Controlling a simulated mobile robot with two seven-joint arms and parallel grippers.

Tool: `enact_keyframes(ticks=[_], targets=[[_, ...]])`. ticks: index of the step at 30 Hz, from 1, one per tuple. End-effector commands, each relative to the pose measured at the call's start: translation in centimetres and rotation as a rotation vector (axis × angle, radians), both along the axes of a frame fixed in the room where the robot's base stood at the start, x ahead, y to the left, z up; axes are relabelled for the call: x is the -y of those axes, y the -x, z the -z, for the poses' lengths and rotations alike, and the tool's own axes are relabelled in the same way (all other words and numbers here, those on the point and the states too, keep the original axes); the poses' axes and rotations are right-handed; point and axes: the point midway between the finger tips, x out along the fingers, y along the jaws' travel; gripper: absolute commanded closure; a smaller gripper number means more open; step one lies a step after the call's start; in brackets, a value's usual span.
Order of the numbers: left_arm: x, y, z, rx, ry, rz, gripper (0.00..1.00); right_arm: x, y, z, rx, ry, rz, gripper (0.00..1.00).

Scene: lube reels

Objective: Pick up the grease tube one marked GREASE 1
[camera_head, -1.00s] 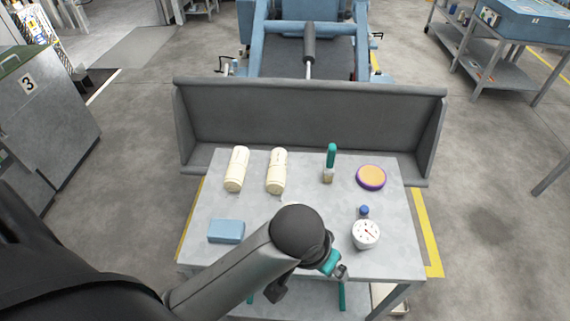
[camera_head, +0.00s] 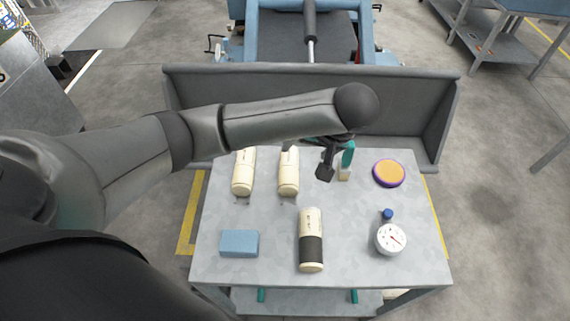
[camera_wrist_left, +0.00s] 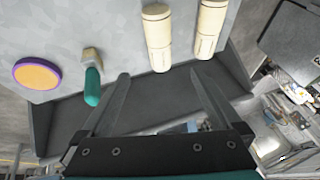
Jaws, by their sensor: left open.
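Three cream tubes are on the grey table. Two lie at the back, a left one (camera_head: 244,172) and a middle one (camera_head: 288,172); the third, with a dark band (camera_head: 311,240), is at the front middle. I cannot read their markings, so I cannot tell which is GREASE 1. My left gripper (camera_head: 322,150) is over the back of the table, between the middle tube and the brush. In the left wrist view its open fingers (camera_wrist_left: 160,74) are empty; the middle tube (camera_wrist_left: 157,38) shows beyond them, the left tube (camera_wrist_left: 210,30) to the right. My right gripper is out of view.
A teal-handled brush (camera_head: 345,172), an orange and purple disc (camera_head: 389,173), a blue-capped item (camera_head: 387,214) and a white gauge (camera_head: 390,239) are on the right of the table. A blue block (camera_head: 239,243) is front left.

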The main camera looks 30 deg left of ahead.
Motion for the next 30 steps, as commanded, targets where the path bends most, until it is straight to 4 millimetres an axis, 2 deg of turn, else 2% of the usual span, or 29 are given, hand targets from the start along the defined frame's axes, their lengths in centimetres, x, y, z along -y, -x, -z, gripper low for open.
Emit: enact_keyframes(ticks=[12, 20, 30], targets=[[-3.1, -1.8, 7.3, -0.001, -0.002, -0.002, 0.02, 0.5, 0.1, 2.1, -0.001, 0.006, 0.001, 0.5], [-3.8, -2.4, 9.0, 0.0, 0.001, 0.0, 0.02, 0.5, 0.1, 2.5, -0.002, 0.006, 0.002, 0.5], [-5.5, -3.3, 13.1, 0.0, 0.0, 0.001, 0.02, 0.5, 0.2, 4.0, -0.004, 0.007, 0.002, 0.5]])
